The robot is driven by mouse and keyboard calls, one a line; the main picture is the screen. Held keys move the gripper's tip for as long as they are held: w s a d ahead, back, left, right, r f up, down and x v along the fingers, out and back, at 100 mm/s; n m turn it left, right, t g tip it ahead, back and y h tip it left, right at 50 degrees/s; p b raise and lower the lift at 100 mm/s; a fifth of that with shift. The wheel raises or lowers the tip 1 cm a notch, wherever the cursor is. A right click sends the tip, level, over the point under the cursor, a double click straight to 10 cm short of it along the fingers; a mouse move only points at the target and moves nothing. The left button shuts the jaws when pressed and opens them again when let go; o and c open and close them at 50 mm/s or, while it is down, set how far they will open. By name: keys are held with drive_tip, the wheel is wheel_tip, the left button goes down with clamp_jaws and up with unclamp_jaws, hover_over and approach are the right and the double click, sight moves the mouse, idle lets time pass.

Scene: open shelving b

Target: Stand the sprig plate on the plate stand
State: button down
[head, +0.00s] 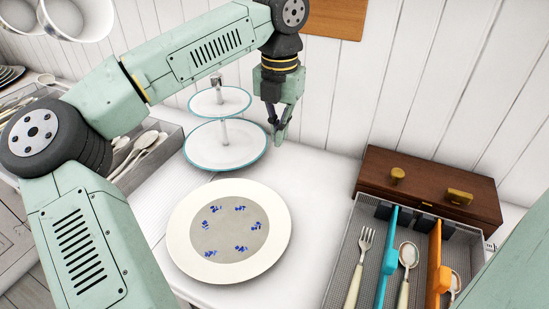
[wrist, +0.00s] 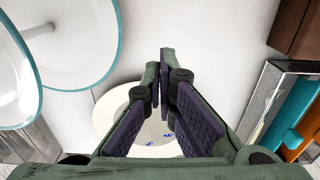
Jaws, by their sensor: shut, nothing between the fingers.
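The sprig plate (head: 229,231) is white-rimmed with a grey centre and blue sprigs. In the head view its face is toward the camera at the front of the white counter, and I cannot tell whether it lies flat or is propped. In the wrist view the plate (wrist: 108,108) is partly hidden behind my fingers. I cannot make out a separate plate stand. My gripper (head: 279,137) is shut and empty, pointing down behind the plate, apart from it, to the right of a two-tier stand. The gripper (wrist: 159,65) also shows in the wrist view.
The two-tier stand (head: 224,158) with teal rims is close to my gripper's left. A grey cutlery tray (head: 337,262) with coloured dividers is at right, a brown drawer box (head: 425,188) behind it. Another cutlery tray (head: 172,150) is at left. Clear counter lies between plate and box.

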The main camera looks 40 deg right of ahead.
sight(259, 201)
wheel_tip(259, 201, down, 10)
drive_tip(key=shift+r+p, duration=0.2)
drive_tip(key=shift+p, duration=0.8)
drive_tip(key=s+a, duration=0.1)
drive_tip(key=a+p, duration=0.1)
drive_tip(key=a, duration=0.1)
drive_tip(key=shift+s+r, duration=0.1)
drive_tip(key=shift+s, duration=0.3)
drive_tip(key=shift+s+a, duration=0.15)
drive_tip(key=shift+a, duration=0.05)
drive_tip(key=shift+a, duration=0.15)
drive_tip(key=s+a+b, duration=0.1)
drive_tip(key=a+b, duration=0.1)
drive_tip(key=a, duration=0.1)
drive_tip(key=s+a+b, duration=0.1)
drive_tip(key=shift+s+a+f+b, duration=0.2)
drive_tip(key=shift+s+f+b, duration=0.1)
drive_tip(key=shift+s+a+r, duration=0.2)
